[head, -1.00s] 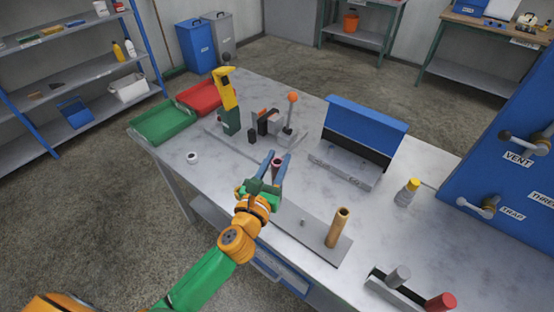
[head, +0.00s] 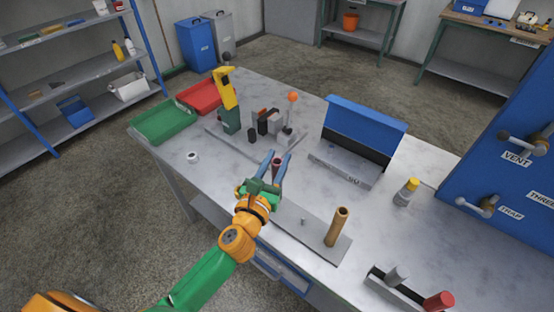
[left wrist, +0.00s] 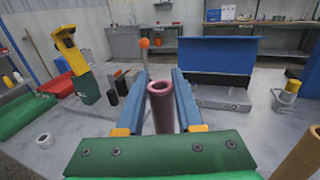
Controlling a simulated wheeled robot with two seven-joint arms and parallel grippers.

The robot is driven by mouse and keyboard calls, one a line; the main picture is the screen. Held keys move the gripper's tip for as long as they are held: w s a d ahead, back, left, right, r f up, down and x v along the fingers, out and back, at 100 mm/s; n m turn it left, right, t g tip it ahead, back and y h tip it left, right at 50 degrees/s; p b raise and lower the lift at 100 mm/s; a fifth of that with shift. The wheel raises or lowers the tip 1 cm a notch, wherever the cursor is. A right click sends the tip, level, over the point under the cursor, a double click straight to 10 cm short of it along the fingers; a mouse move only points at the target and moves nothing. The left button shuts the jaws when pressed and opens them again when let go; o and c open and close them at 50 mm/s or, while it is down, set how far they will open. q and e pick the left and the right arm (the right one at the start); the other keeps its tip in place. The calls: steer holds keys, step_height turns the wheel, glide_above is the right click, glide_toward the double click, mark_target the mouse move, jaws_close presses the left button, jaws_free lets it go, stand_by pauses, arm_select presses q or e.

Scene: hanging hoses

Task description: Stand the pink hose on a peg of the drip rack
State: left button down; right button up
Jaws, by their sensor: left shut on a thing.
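The pink hose (head: 277,164), a short dark-pink tube with an open top, stands upright between the fingers of my left gripper (head: 279,156). In the left wrist view, the hose (left wrist: 161,112) is seen from above, between the two blue fingers. My left gripper is shut on it, over the left end of a grey plate. This plate, which looks like the drip rack (head: 322,238), has a short bare peg (head: 303,221) and an upright orange-brown hose (head: 338,227). The hose's lower end is hidden by the gripper, so I cannot tell whether it is on a peg. My right gripper is out of view.
A yellow-and-green tool (head: 229,100) and an orange-knobbed lever (head: 292,97) stand behind the gripper. A blue-backed stand (head: 365,126) is to the right.

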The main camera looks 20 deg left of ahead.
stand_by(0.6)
arm_select(q)
steer(key=shift+f, duration=0.1)
steer(key=shift+f+b, duration=0.3)
steer(key=shift+f, duration=0.05)
steer(key=shift+f+b, duration=1.65)
steer(key=shift+f, duration=0.25)
steer(key=shift+c, duration=2.3)
jaws_free()
steer(key=shift+r, duration=0.1)
steer(key=s+b, duration=0.1)
steer(key=s, duration=0.6)
steer(key=shift+a, duration=0.15)
